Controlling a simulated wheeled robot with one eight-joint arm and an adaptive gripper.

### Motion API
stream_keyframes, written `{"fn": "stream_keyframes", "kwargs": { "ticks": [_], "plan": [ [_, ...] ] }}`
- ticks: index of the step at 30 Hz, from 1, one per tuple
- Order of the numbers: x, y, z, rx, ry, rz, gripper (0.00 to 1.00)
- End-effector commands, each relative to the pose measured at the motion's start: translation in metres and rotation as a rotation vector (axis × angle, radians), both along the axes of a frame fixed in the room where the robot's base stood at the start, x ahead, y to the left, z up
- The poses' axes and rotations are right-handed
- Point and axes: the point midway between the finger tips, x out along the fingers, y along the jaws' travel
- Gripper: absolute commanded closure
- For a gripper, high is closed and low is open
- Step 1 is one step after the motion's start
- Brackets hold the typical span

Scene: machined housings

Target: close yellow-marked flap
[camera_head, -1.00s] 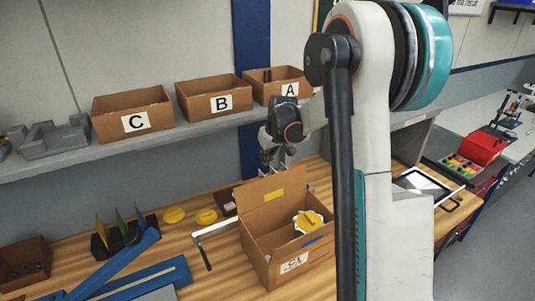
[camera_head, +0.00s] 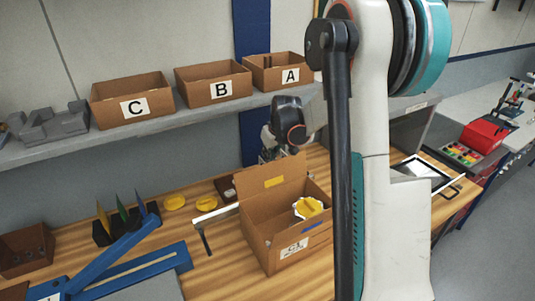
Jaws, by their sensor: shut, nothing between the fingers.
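A cardboard box (camera_head: 270,245) with a white label stands open on the wooden bench. Its yellow-marked flap (camera_head: 253,192) stands up along the far side, with the yellow patch near its top. My gripper (camera_head: 274,154) is just behind the top of this flap, pointing down. It is shut and holds nothing. The flap partly hides its fingertips, and I cannot tell whether they touch the cardboard. A yellow and white part (camera_head: 308,207) shows in the box opening. A blue mark (camera_head: 313,226) shows on the near side.
Bins C (camera_head: 133,100), B (camera_head: 214,84) and A (camera_head: 277,72) stand on the shelf (camera_head: 150,130) above. A white-and-black bracket (camera_head: 208,222) lies left of the box.

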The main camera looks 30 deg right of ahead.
Motion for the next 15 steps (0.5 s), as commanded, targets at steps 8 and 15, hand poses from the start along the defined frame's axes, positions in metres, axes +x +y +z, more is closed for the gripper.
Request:
{"fn": "stream_keyframes", "kwargs": {
  "ticks": [8, 15],
  "plan": [
    [-0.002, 0.000, 0.000, -0.001, -0.014, 0.000, 1.00],
    [-0.013, 0.001, 0.002, -0.005, -0.094, -0.001, 1.00]
  ]
}}
